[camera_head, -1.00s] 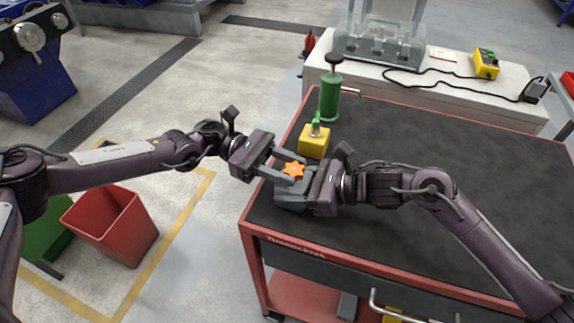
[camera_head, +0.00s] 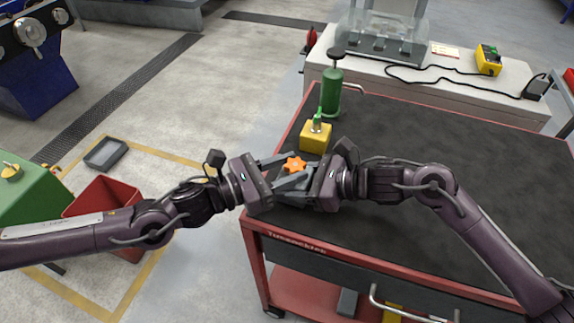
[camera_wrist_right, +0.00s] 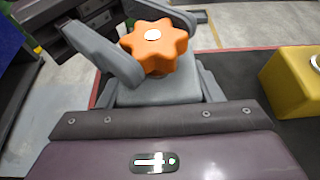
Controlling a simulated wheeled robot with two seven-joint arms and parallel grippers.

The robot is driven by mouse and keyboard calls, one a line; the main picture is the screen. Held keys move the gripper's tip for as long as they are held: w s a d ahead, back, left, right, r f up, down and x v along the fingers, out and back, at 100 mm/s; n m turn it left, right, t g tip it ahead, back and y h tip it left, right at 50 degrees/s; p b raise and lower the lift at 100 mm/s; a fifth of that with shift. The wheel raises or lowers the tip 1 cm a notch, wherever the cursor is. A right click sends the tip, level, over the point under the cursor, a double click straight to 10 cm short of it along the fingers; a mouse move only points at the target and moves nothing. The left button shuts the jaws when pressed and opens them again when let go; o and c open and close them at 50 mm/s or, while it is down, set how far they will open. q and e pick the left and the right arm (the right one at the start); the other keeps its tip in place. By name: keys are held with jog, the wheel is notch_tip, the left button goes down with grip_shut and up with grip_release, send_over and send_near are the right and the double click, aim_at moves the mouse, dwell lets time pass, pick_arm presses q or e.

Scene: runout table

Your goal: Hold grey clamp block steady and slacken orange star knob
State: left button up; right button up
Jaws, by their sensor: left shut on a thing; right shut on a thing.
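The orange star knob (camera_head: 294,164) sits on top of the grey clamp block (camera_head: 291,198) near the table's left front corner. My left gripper (camera_head: 289,170) reaches in from the left and is shut on the knob, a finger on either side. In the right wrist view the knob (camera_wrist_right: 155,47) shows clearly above the block (camera_wrist_right: 158,90). My right gripper (camera_wrist_right: 158,92) comes from the right and is shut on the block's sides. The fingers hide parts of the block.
A yellow block (camera_head: 315,137) with a green top stands just behind the clamp block, near the grippers. A green cylinder (camera_head: 331,92) with a dark knob stands beyond it. The black tabletop (camera_head: 450,160) to the right is clear. A red bin (camera_head: 98,196) stands on the floor left.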

pick_arm(q)
jog(key=n+t+y, duration=0.1)
jog(key=t, duration=0.1)
jog(key=n+t+y, duration=0.4)
jog(key=shift+s+d+r, duration=0.1)
jog(key=shift+s+d, duration=0.25)
jog(key=shift+d, duration=0.05)
jog(key=shift+r+n+t+y, duration=0.1)
jog(key=shift+n+t+y, duration=1.1)
jog(key=shift+y, duration=0.5)
jog(key=shift+w+n+y, duration=0.1)
jog(key=shift+n+y, duration=0.2)
jog(key=o, duration=1)
jog(key=shift+c, duration=0.2)
